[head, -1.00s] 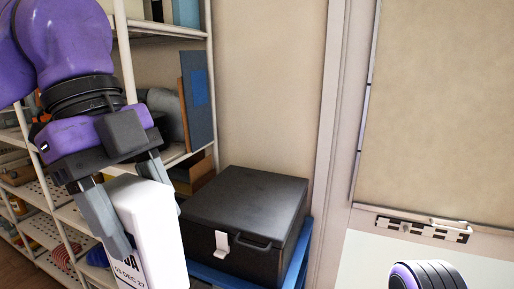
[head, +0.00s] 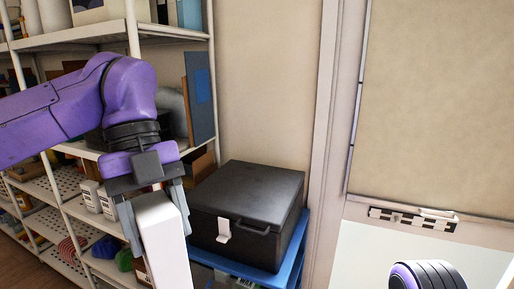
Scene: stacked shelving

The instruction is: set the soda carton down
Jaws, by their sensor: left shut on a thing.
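The soda carton (head: 163,240) is a tall white box at the lower middle-left of the head view. Its lower end runs out of the picture. My left gripper (head: 155,212) is shut on its upper part, with one grey finger on each side, pointing down. The carton is in front of the shelving, and what lies under it is out of view. A rounded black and purple part of mine (head: 428,275) shows at the bottom right, but no right gripper fingers are visible.
A black case (head: 250,205) with a handle and latch sits on a blue cart (head: 290,255) right of the carton. White shelving (head: 136,60) with several goods fills the left. A wall stands behind, and a pale surface (head: 365,250) lies at the lower right.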

